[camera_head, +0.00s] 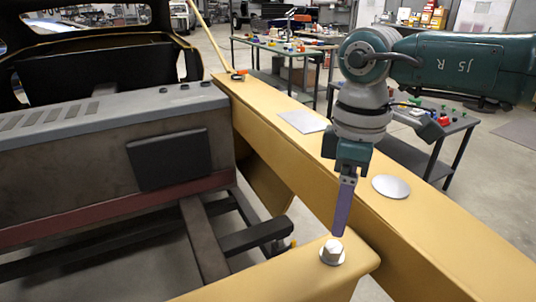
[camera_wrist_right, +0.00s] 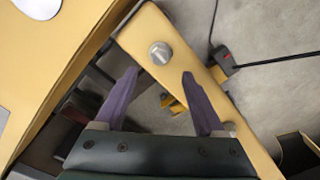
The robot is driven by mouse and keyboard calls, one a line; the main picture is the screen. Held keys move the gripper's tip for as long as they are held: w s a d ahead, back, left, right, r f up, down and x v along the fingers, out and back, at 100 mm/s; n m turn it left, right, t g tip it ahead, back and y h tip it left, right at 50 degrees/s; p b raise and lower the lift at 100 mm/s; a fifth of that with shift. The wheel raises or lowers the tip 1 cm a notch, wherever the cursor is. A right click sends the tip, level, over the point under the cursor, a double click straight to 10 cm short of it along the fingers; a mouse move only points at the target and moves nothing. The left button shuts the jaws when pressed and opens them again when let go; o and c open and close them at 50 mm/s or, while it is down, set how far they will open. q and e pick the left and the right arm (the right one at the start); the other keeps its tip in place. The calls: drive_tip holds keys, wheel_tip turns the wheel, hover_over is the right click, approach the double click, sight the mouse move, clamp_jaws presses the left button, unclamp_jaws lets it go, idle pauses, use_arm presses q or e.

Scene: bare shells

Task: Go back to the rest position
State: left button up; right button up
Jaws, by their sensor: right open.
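My right gripper (camera_head: 339,222) hangs down from the right arm, over the near end of the yellow beam. In the right wrist view the right gripper (camera_wrist_right: 160,88) has its two purple fingers spread apart, with nothing between them. A silver bolt with a washer (camera_head: 332,252) sits on the yellow beam just below the fingertips in the head view. The bolt also shows beyond the fingertips in the right wrist view (camera_wrist_right: 160,52). The fingers appear apart from it. My left gripper is in neither view.
A long yellow beam (camera_head: 455,240) runs diagonally, bearing a round silver disc (camera_head: 390,187) and a flat grey plate (camera_head: 303,122). A grey machine body (camera_head: 100,150) fills the left. Tables with small coloured items (camera_head: 280,46) stand behind. Open floor (camera_head: 490,200) lies at right.

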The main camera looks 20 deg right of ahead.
drive_tip(key=shift+r, duration=1.25)
